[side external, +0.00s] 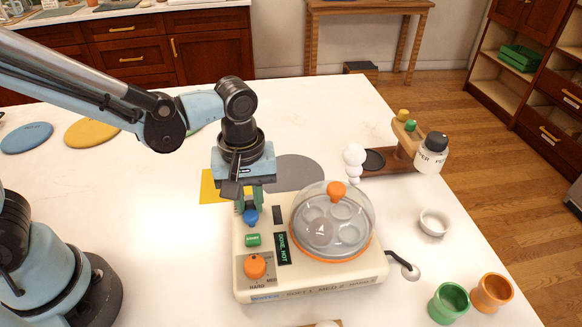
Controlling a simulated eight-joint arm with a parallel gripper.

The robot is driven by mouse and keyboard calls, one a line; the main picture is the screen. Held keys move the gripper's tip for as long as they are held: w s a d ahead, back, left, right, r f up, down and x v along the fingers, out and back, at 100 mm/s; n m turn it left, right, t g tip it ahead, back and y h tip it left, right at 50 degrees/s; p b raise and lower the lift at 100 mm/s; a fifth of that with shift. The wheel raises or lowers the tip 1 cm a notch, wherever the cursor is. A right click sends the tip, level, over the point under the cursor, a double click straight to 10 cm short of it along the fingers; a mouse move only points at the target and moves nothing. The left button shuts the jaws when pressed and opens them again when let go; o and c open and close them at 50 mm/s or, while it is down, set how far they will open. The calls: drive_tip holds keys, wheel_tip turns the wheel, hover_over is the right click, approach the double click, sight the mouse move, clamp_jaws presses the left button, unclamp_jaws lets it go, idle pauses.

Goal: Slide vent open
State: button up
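A cream egg-cooker-like appliance (322,285) stands on the white table. It has a clear dome lid (352,215) with an orange knob (337,189), over a plate with round cups. On its left panel are a blue knob (251,217), a green button (252,240), an orange dial (255,266), a dark slot (278,215) and a lit display (283,248) that seems to read "DONE, HOT". I cannot tell which part is the vent. My gripper (250,207) points down at the blue knob. Its fingertips are at or just above the knob; contact and finger gap are unclear.
A crank with a ball end (408,270) sticks out at the appliance's right. Green (448,303) and orange (492,292) cups and a small white bowl (434,222) stand to the right.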

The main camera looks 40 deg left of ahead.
clamp_jaws()
drive_tip(key=shift+w+a, duration=1.05)
drive_tip(key=o, duration=0.6)
unclamp_jaws()
drive_tip(key=shift+o, duration=0.3)
drive_tip(key=shift+r, duration=0.1)
wheel_tip(320, 180, up, 12)
